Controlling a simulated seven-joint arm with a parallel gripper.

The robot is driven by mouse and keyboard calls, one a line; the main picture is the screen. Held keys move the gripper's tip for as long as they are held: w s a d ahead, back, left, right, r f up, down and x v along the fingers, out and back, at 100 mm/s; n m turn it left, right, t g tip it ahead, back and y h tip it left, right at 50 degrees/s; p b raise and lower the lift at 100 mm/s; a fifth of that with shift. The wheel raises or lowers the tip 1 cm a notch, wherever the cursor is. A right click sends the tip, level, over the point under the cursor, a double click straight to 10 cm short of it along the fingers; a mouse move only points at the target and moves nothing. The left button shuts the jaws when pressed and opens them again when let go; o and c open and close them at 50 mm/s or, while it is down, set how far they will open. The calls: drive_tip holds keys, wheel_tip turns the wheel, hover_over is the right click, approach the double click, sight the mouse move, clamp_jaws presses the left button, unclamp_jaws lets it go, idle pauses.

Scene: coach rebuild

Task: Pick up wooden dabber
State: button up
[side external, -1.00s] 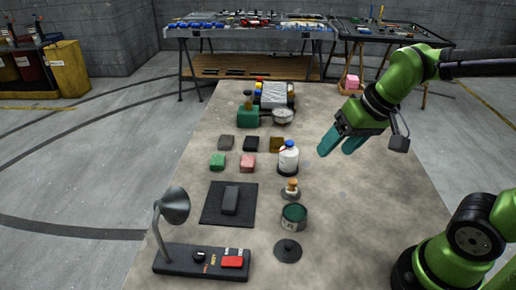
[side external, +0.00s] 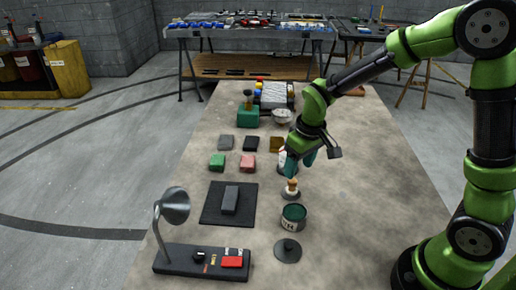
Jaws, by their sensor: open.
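The wooden dabber (side external: 291,186), a small piece with an orange-brown wooden top and a paler lower part, stands upright on a small dark round base right of the black mat. My gripper (side external: 300,164) has teal fingers pointing down. It is open and looks empty, just above and slightly behind the dabber in the picture. I see a gap between the fingers and the dabber, but cannot tell its depth.
A white bottle (side external: 282,156) stands close behind my gripper, mostly hidden by it. An open green tin (side external: 294,216) and a dark round lid (side external: 287,250) sit in front of the dabber. The table's right side (side external: 370,200) is clear.

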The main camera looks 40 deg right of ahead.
sight(292, 183)
drive_tip(key=f, duration=0.2)
drive_tip(key=w+f, duration=0.1)
drive_tip(key=f, duration=0.4)
drive_tip(key=shift+w+a+f, duration=0.25)
drive_tip(key=shift+f, duration=0.15)
drive_tip(key=c, duration=1.1)
wheel_tip(292, 183, up, 10)
drive_tip(key=shift+r, duration=0.1)
drive_tip(key=o, duration=0.5)
drive_tip(key=c, duration=0.4)
